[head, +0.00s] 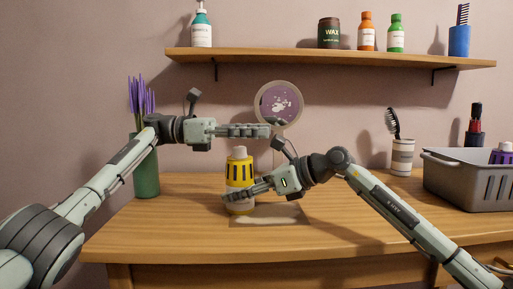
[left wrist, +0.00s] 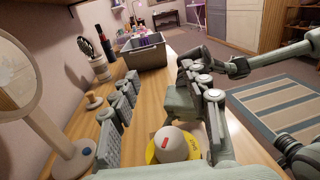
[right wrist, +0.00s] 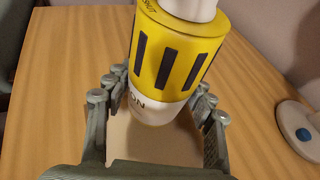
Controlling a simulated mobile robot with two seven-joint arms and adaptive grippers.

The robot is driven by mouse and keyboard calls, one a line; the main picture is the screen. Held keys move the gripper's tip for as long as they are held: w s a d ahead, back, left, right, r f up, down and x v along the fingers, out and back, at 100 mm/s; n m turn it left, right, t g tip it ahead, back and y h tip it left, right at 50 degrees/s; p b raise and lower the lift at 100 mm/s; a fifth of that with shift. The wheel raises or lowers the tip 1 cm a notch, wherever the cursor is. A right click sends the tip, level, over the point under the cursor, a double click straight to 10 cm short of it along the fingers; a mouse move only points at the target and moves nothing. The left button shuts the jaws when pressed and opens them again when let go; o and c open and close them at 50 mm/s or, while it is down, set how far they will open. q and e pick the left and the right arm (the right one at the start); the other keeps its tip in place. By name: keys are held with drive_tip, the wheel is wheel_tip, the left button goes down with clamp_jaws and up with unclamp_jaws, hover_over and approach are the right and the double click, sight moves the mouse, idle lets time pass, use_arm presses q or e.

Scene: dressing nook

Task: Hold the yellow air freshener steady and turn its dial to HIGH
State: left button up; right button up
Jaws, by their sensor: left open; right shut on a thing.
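The yellow air freshener (head: 239,172) stands upright on the table, with a white base, dark slots and a white dial on top. My right gripper (head: 234,197) is shut around its lower body; the right wrist view shows a finger on each side of the bottle (right wrist: 180,55). My left gripper (head: 268,130) is open, its fingers level just above the dial (head: 239,152). In the left wrist view the dial (left wrist: 172,146) has a red mark and shows below and between the open fingers. The lettering on the yellow rim is too partial to read.
A round mirror (head: 297,89) stands close behind the grippers. A green vase (head: 146,178) with purple stems is at left; a brush in a cup (head: 402,158) and a grey basket (head: 464,188) are at right. A shelf (head: 330,60) with bottles hangs above.

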use_arm(q)
wheel_tip(320, 180, up, 6)
drive_tip(key=shift+f, duration=0.1)
idle(0.4)
use_arm(e)
drive_tip(key=o, duration=1.4)
